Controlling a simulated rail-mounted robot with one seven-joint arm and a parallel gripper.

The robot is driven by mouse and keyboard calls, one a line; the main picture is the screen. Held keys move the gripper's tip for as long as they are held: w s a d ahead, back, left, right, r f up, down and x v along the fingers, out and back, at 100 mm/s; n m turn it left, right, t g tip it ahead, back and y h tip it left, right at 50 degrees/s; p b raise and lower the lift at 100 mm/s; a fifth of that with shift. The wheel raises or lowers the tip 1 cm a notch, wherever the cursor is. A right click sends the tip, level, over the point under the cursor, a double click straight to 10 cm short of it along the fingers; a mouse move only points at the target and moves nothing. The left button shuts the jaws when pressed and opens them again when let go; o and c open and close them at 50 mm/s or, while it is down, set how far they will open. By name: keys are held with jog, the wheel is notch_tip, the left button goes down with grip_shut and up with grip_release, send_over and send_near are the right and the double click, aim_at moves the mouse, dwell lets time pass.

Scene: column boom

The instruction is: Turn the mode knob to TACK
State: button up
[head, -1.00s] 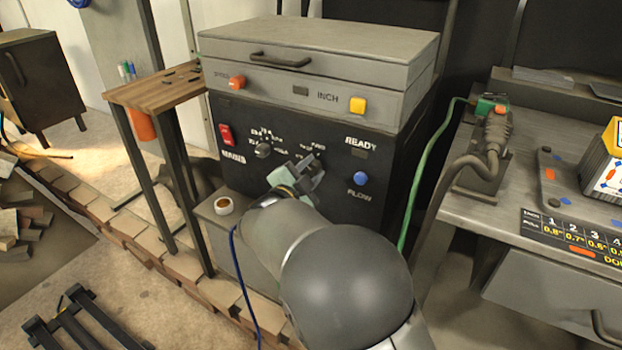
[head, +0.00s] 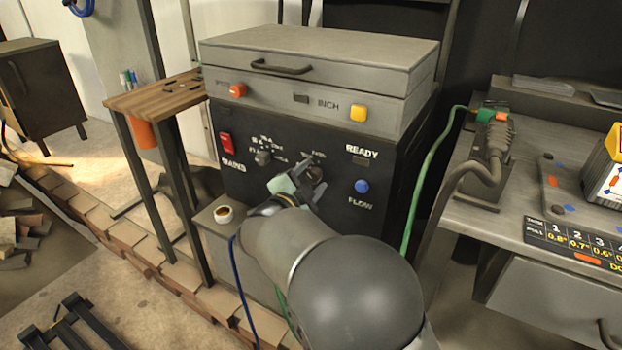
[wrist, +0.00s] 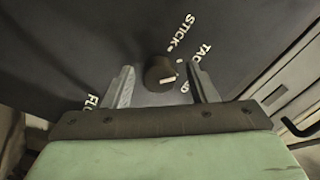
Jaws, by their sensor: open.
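The mode knob (wrist: 159,71) is a small dark round knob on the machine's dark front panel. In the wrist view a pale mark on it faces the lower right. The STICK label (wrist: 181,32) and a partly visible TACK label (wrist: 202,54) are above right of it. My gripper (wrist: 160,68) is open, one finger on each side of the knob, with visible gaps. Another label by the right finger is mostly hidden. In the head view my gripper (head: 307,180) is at the panel, beside the dark knob (head: 315,174).
A second knob (head: 262,158) and a red MAINS switch (head: 226,145) are to the left. A blue FLOW button (head: 361,186) is to the right. A green cable (head: 424,185) hangs at right.

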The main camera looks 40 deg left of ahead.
jog(key=shift+s, duration=0.1)
jog(key=s+d+p, duration=0.2)
jog(key=s, duration=1.5)
jog(key=shift+f, duration=0.15)
jog(key=shift+a, duration=0.1)
